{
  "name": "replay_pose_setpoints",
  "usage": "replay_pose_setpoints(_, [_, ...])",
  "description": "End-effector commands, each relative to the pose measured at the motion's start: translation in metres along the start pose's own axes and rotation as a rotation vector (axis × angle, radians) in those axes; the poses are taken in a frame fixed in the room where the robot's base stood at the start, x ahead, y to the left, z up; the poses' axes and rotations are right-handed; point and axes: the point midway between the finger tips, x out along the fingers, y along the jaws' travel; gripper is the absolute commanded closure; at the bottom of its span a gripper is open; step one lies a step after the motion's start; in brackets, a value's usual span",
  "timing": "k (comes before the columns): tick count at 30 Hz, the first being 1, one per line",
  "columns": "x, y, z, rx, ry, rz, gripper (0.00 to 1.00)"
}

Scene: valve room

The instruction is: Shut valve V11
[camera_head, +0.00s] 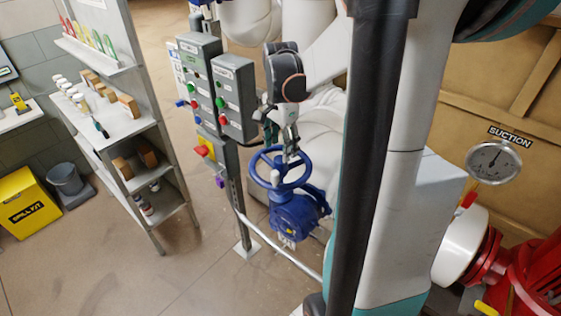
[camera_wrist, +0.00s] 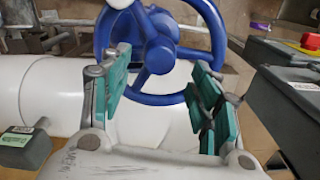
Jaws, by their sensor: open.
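A blue valve with a spoked handwheel (camera_head: 258,178) and a blue body (camera_head: 297,214) stands in the middle of the head view. A small pale tag hangs low on it; I cannot read its number. My gripper (camera_head: 290,152) is just above the wheel, over its far right part. In the wrist view the handwheel (camera_wrist: 160,56) fills the top middle, and my gripper (camera_wrist: 161,65) has its green-padded fingers wide apart. The lower rim shows between the fingers, beyond or level with their tips; I cannot tell whether they touch it.
Two grey control boxes (camera_head: 236,98) with coloured buttons stand close left of my gripper; a box edge (camera_wrist: 290,100) shows right in the wrist view. White pipes lie behind the valve. A shelf (camera_head: 120,122) stands left, and a SUCTION gauge (camera_head: 494,162) right. The floor front left is clear.

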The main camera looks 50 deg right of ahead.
Motion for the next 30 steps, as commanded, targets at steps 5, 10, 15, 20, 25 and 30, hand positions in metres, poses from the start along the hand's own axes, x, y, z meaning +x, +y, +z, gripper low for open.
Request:
replay_pose_setpoints(5, [0.002, 0.0, 0.0, 0.001, 0.0, 0.0, 0.43])
replay_pose_setpoints(10, [0.011, 0.0, 0.0, 0.002, 0.0, 0.0, 0.43])
replay_pose_setpoints(15, [0.024, 0.0, 0.0, 0.002, 0.0, 0.0, 0.43])
replay_pose_setpoints(20, [0.036, 0.0, 0.0, 0.003, 0.0, 0.0, 0.43])
replay_pose_setpoints(25, [0.048, 0.0, 0.0, 0.003, 0.0, 0.0, 0.43])
replay_pose_setpoints(30, [0.06, 0.0, 0.0, 0.003, 0.0, 0.0, 0.43])
